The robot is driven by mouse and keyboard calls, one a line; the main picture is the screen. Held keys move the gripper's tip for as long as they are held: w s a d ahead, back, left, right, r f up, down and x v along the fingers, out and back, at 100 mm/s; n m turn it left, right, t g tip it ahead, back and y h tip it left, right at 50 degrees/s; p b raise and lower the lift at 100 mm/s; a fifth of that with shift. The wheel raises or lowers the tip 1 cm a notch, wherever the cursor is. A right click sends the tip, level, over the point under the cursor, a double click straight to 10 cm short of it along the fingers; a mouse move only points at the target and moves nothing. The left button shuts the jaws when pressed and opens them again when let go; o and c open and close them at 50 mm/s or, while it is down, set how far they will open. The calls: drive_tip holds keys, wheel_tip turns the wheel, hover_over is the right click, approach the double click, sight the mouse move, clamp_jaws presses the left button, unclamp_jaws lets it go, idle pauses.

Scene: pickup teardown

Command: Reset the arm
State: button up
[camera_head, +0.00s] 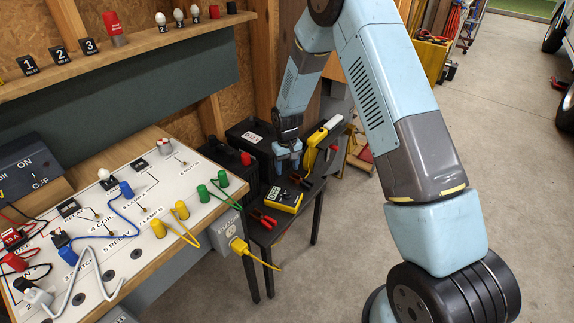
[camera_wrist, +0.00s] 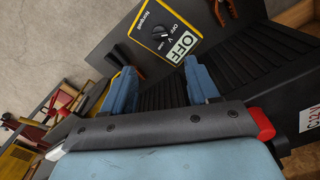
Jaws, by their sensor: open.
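My arm reaches from the lower right up to the top and down to the small dark table (camera_head: 262,236). My gripper (camera_head: 288,166) points down above that table, just behind the yellow multimeter (camera_head: 284,199). In the wrist view my gripper (camera_wrist: 161,88) has its two blue fingers apart, with nothing seen held between them. The multimeter (camera_wrist: 160,32) shows just beyond the fingertips there, with an OFF label and a dial. I cannot tell whether a finger touches it.
A slanted white circuit board (camera_head: 130,220) with cables and plugs fills the left. A black battery (camera_head: 228,165) stands left of my gripper. A shelf (camera_head: 130,50) with numbered relay tags and bulbs runs above. Red-handled pliers (camera_head: 262,218) lie on the small table.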

drive_tip(key=s+d+r+m+t, duration=0.1)
drive_tip(key=s+d+r, duration=0.25)
drive_tip(key=r, duration=0.75)
drive_tip(key=s+d+r+t, duration=0.15)
drive_tip(key=d+r, duration=0.35)
drive_tip(key=r, duration=0.5)
drive_tip(key=s+d+r+m, duration=0.1)
drive_tip(key=s+d+r, duration=0.35)
drive_tip(key=r, duration=0.65)
drive_tip(key=s+d+r+m+t, duration=0.1)
drive_tip(key=s+d+r, duration=0.2)
drive_tip(key=s, duration=0.5)
drive_tip(key=s+d+r+m+t, duration=0.1)
drive_tip(key=s+d+r, duration=0.2)
drive_tip(key=s+r, duration=0.2)
drive_tip(key=s+d+r+t, duration=0.1)
drive_tip(key=s+d+r, duration=0.3)
drive_tip(key=s, duration=0.7)
drive_tip(key=shift+s+m, duration=0.4)
drive_tip(key=shift+r, duration=0.1)
